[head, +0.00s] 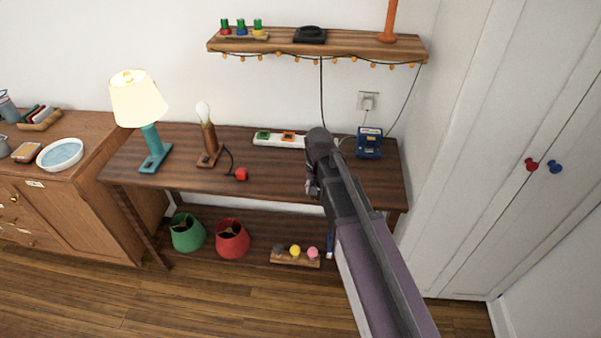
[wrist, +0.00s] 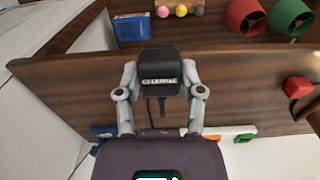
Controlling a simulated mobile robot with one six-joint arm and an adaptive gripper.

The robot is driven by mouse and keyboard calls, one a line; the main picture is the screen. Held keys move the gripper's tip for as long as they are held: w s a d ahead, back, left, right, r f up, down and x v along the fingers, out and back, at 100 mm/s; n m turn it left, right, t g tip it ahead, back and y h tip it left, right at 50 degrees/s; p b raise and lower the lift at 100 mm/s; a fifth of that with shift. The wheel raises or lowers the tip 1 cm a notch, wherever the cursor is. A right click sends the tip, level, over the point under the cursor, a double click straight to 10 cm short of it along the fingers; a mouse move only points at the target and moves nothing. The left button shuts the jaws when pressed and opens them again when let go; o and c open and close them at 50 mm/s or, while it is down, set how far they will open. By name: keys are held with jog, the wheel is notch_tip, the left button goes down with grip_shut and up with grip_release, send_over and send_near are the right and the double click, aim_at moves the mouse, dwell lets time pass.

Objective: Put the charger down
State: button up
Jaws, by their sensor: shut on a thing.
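The charger (wrist: 160,72) is a black block with a pale label on its face. In the wrist view it sits between the two grey fingers of my gripper (wrist: 160,84), which is shut on it. A short dark cord shows below it. In the head view my gripper (head: 313,186) is over the right half of the brown table (head: 275,178), and my arm mostly hides the charger there. I cannot tell how high it is above the tabletop.
A blue device (head: 369,142) and a white power strip (head: 276,139) stand at the table's back. A lamp (head: 140,105), a bare-bulb lamp base (head: 208,145) and a red object (head: 241,174) are to the left. A wall shelf (head: 290,46) hangs above.

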jog(key=shift+w, duration=0.45)
jog(key=shift+a, duration=0.25)
jog(key=a+f+b, duration=0.1)
jog(key=a+b, duration=0.1)
jog(key=a, duration=0.1)
jog(key=shift+s+f, duration=0.4)
jog(key=shift+w, duration=0.15)
jog(key=w, duration=0.4)
jog(key=w+f+b, duration=0.1)
jog(key=w, duration=0.9)
jog(key=shift+w+a+f, duration=0.2)
jog(key=shift+a, duration=0.15)
